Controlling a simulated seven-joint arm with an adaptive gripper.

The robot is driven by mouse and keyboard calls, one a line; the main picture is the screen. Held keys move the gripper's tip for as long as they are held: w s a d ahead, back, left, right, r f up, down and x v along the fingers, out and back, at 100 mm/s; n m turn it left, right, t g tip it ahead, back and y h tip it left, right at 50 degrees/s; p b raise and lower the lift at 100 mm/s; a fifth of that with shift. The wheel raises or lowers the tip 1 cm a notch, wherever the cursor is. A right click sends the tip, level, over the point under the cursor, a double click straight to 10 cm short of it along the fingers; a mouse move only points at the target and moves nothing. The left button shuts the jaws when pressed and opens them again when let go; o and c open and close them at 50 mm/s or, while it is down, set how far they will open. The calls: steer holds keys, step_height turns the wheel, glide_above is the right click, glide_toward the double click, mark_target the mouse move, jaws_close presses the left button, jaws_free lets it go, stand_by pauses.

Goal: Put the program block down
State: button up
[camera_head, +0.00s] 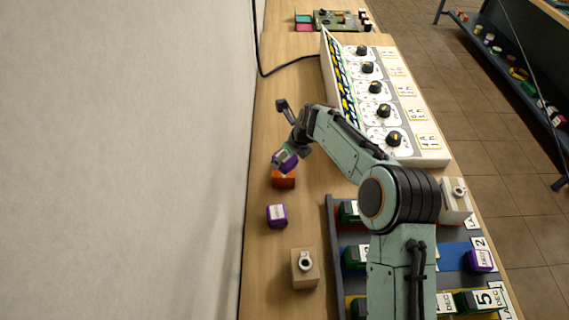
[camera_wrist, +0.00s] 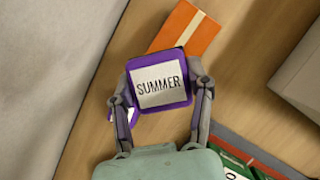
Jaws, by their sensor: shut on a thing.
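My gripper (camera_wrist: 161,95) is shut on a purple block (camera_wrist: 160,83) with a white face reading SUMMER. The block is between the two fingers, its label facing the wrist camera. In the head view the gripper (camera_head: 287,158) is over the wooden bench, near the wall side, and the held block (camera_head: 285,162) shows at its tip. An orange block (camera_head: 284,182) shows just below it there; in the wrist view the orange block (camera_wrist: 190,30) is partly hidden behind the held block. I cannot tell whether the two touch.
Another purple block (camera_head: 277,215) and a wooden block with a ring (camera_head: 304,267) stand on the bench nearby. A dark tray (camera_head: 331,222) with green blocks and a purple block (camera_head: 479,260) is at right. A white knob panel (camera_head: 432,158) stands behind. Bare bench lies left of the panel.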

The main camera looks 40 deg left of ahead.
mark_target(284, 165)
steer(key=shift+w+a+f, duration=0.25)
steer(key=shift+a+f, duration=0.1)
steer(key=shift+f, duration=1.65)
steer(key=o, duration=1.2)
steer(key=shift+f, duration=0.1)
